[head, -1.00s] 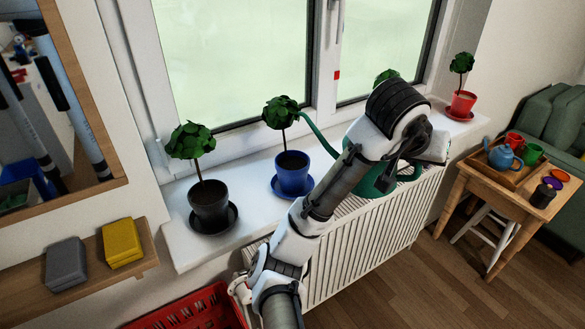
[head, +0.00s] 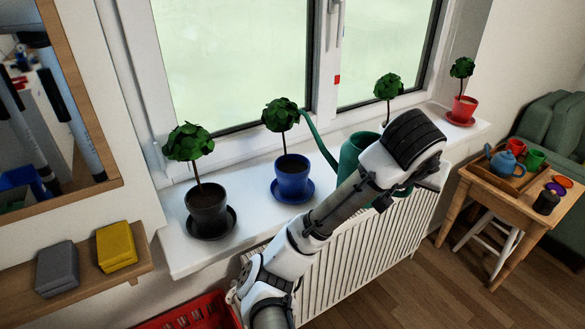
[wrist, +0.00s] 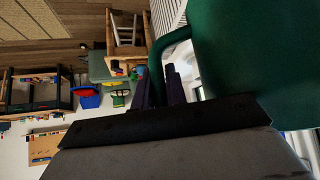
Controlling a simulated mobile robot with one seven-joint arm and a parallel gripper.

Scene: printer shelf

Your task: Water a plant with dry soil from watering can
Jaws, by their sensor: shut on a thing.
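The can (head: 352,152) is held by the sill's front edge. Its long spout (head: 319,146) points up and left, its tip beside the foliage of the blue-pot plant (head: 281,114) in the picture. The can's body fills the upper right of the wrist view (wrist: 255,50). A plant in a black pot (head: 207,208) stands left, one in a red pot (head: 464,108) far right. Another plant (head: 388,87) has its pot mostly hidden. Soil dryness is unclear.
The white sill (head: 255,222) runs under the window, above a radiator (head: 345,250). A shelf with a yellow sponge (head: 116,247) and grey block (head: 57,268) is at left, a red crate (head: 190,314) below. A wooden side table (head: 500,208) with a blue teapot (head: 503,158) is at right.

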